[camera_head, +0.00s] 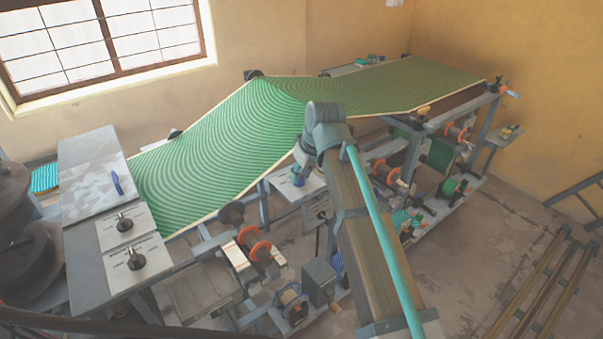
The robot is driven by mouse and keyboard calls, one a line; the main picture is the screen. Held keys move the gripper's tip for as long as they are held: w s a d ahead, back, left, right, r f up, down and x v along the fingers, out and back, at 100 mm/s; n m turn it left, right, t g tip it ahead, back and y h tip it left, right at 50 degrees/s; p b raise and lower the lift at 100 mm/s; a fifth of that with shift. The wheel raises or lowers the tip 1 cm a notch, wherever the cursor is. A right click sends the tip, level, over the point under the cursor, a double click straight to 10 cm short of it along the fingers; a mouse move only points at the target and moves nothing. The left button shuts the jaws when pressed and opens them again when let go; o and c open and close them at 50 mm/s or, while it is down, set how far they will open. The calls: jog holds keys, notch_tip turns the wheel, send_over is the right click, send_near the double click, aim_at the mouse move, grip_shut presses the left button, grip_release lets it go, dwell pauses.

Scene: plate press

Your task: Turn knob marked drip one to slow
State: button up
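Two dark knobs sit on pale plates on the grey bench at the lower left. The farther knob (125,223) stands just above the nearer knob (136,261) in the picture. Each plate has small markings around its knob, too small to read, so I cannot tell which one is drip one or where slow lies. Both knobs are uncovered and nothing touches them. My gripper cannot be made out in this view.
A blue pen-like object (117,182) lies on a mottled slab (95,187) behind the knobs. A green striped sheet (225,130) slopes away over the machine. Large dark rounded shapes stand at the left edge, close to the bench.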

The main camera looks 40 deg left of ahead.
jog(key=shift+o, duration=0.5)
jog(key=v, duration=1.2)
